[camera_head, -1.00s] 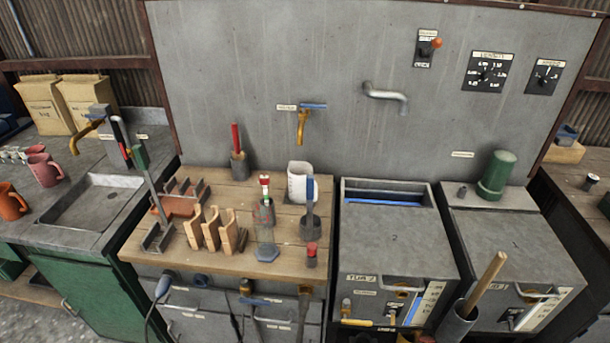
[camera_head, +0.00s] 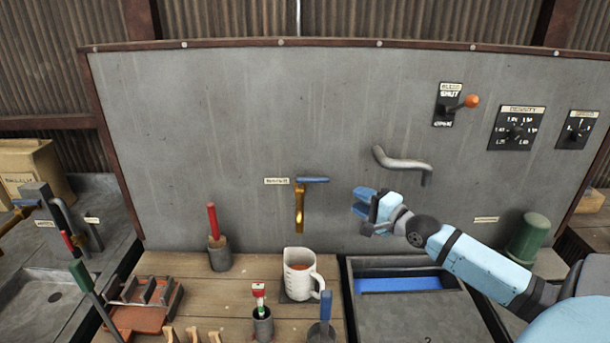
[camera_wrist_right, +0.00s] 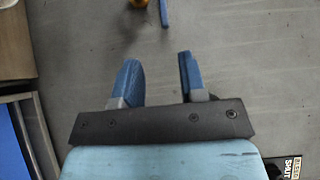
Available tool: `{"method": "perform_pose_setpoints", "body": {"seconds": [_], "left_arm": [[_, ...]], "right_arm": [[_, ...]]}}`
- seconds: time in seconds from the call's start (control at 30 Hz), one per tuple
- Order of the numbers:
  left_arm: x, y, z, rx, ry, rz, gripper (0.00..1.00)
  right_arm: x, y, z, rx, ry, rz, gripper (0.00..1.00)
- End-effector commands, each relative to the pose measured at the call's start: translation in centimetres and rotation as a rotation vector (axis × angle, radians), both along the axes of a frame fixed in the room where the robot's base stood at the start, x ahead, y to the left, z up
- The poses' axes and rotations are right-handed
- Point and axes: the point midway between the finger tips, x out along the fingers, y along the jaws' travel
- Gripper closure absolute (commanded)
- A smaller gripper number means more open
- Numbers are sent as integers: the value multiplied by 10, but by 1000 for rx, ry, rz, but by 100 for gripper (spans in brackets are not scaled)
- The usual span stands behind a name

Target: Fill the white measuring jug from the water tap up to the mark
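The white measuring jug (camera_head: 300,275) stands upright on the wooden bench below the brass water tap (camera_head: 299,208), its handle to the right. Its inside looks brownish; I cannot tell the water level or see the mark. The tap's blue lever (camera_head: 312,180) points right, and no stream shows under the spout. My right gripper (camera_head: 362,205) is in front of the panel, right of the tap and apart from it. In the right wrist view its two blue fingers (camera_wrist_right: 160,65) are spread and empty, with the tap (camera_wrist_right: 139,3) and lever (camera_wrist_right: 164,12) beyond. My left gripper is out of view.
A bent grey pipe (camera_head: 402,163) sticks out of the panel just above my right gripper. A tank with blue inside (camera_head: 398,285) is below it. A holder with a red stick (camera_head: 218,250) and a cup with a red-and-white item (camera_head: 262,325) stand near the jug.

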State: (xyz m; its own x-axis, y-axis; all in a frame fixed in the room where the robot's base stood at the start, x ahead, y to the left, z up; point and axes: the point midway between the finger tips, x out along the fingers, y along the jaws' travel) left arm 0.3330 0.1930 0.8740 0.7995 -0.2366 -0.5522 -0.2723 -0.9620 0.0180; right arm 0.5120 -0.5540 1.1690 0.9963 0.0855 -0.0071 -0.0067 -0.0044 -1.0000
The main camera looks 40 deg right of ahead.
Motion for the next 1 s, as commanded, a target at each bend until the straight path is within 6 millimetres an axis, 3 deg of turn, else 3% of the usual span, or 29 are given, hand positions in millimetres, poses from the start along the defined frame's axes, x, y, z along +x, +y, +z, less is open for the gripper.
{"method": "perform_pose_setpoints", "body": {"seconds": [0.27, 0.8, 1.0], "left_arm": [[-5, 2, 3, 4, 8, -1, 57], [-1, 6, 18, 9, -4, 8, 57], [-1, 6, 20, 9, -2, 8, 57]], "right_arm": [[24, 1, 5, 9, -5, 0, 62], [112, 8, 3, 7, -2, 0, 62], [131, 10, 1, 6, -1, 0, 62]]}}
